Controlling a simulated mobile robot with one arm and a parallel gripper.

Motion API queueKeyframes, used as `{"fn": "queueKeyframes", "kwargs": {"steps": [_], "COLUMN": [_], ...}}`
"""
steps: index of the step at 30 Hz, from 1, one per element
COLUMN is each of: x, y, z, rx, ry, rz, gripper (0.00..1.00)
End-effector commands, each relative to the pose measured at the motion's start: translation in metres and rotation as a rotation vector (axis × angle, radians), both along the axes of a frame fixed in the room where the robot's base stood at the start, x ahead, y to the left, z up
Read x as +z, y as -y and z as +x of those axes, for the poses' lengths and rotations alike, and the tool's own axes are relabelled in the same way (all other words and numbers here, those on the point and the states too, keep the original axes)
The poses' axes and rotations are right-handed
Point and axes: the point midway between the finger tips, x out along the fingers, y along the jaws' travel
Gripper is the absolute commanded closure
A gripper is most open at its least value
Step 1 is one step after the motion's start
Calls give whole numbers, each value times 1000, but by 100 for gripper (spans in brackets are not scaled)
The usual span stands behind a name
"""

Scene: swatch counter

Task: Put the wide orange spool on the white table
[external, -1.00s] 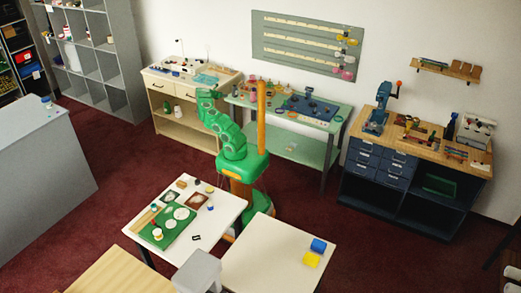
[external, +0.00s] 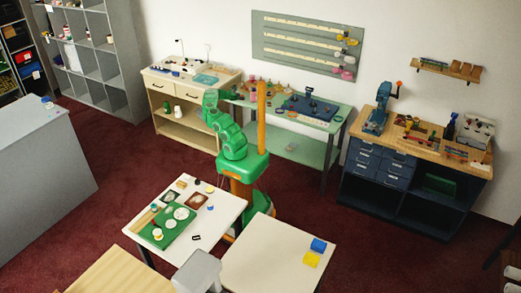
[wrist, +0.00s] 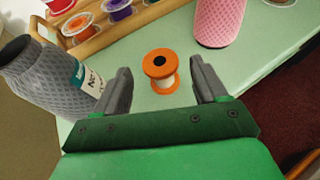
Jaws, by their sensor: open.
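An orange spool (wrist: 160,68) with pale thread stands upright on the pale green table (wrist: 185,105) in the wrist view. My gripper (wrist: 162,78) is open, with one finger on each side of the spool and a gap on both sides. In the external view my green arm reaches over the left end of the green table (external: 335,143), and the spool cannot be made out there. A white table (external: 226,212) with a green mat stands in front of my base. A second whitish table (external: 265,262) stands to its right.
A grey patterned cone (wrist: 50,75) stands close left of my gripper, and a pink cone (wrist: 218,22) stands beyond to the right. A wooden rack (wrist: 130,24) of coloured spools lies behind.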

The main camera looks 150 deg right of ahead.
Motion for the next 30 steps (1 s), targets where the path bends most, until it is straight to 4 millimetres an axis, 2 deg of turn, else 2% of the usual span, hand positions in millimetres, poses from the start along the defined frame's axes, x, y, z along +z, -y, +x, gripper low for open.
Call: {"fn": "queueKeyframes", "kwargs": {"steps": [15,28,29,30], "x": [-12,-15,-15,-15], "y": [-20,-21,-21,-21], "z": [-32,-37,-37,-37], "rx": [-3,-1,-1,-1], "ry": [0,1,1,1], "rz": [1,1,1,1], "gripper": [28,28,30,36]}}
